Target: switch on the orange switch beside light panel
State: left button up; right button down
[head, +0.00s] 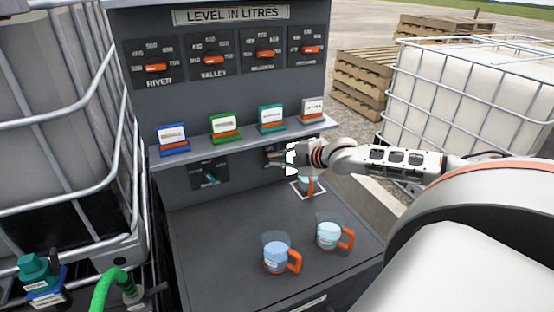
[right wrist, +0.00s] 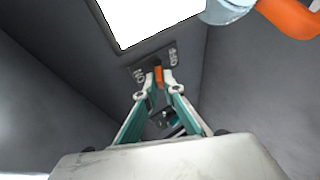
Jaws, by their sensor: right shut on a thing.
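The orange switch (right wrist: 158,76) stands on a dark plate between the ON and OFF labels in the right wrist view. My right gripper (right wrist: 158,90) is shut on it, one fingertip on each side. Which way the switch leans is hard to tell. The light panel (right wrist: 150,18) is the bright white rectangle just beyond the switch. In the head view my right gripper (head: 284,160) is at the back of the bench, under the shelf, and the switch is hidden there. The light panel's white edge (head: 322,191) shows around a jug (head: 306,183). My left gripper is not in view.
Two more jugs with orange handles (head: 276,256) (head: 328,234) stand on the grey bench (head: 215,235). Several coloured label holders (head: 225,128) line the shelf. A teal lever (head: 210,175) is on the back wall. Caged tanks (head: 455,100) (head: 55,120) flank the bench.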

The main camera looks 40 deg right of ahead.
jog(key=c, duration=2.2)
grip_release()
jog(key=shift+a, duration=0.1)
jog(key=shift+o, duration=0.2)
jog(key=shift+s+d, duration=0.2)
jog(key=shift+s, duration=0.15)
jog(key=v, duration=1.1)
jog(key=shift+r, duration=0.25)
jog(key=shift+a, duration=0.1)
